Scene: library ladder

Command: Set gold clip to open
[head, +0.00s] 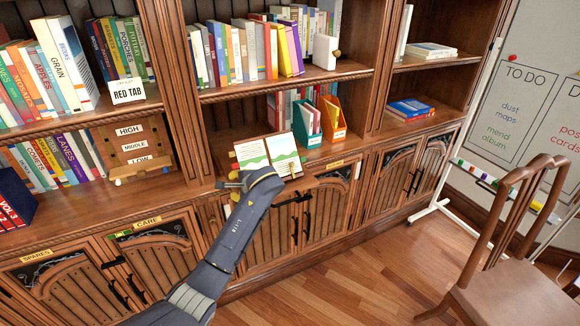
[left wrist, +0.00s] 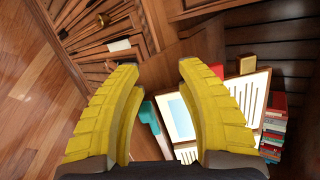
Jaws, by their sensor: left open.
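My left gripper (head: 230,190) reaches up to the ledge in front of the open picture book (head: 284,155), at the book's left. In the left wrist view its two yellow fingers (left wrist: 158,85) are spread wide, with nothing held between them. The book's pages (left wrist: 180,118) show beyond and between the fingers. A small yellow-gold block (left wrist: 247,65) sits at the page edge, right of the right finger; it may be the gold clip, but I cannot tell for sure, nor its setting. My right gripper is not in view.
Teal and orange book holders (head: 331,117) stand right of the book. A board marked HIGH, MIDDLE, LOW (head: 132,148) stands left. Cabinet doors (head: 272,240) lie below the ledge. A wooden chair (head: 515,290) and a whiteboard (head: 530,100) are at the right.

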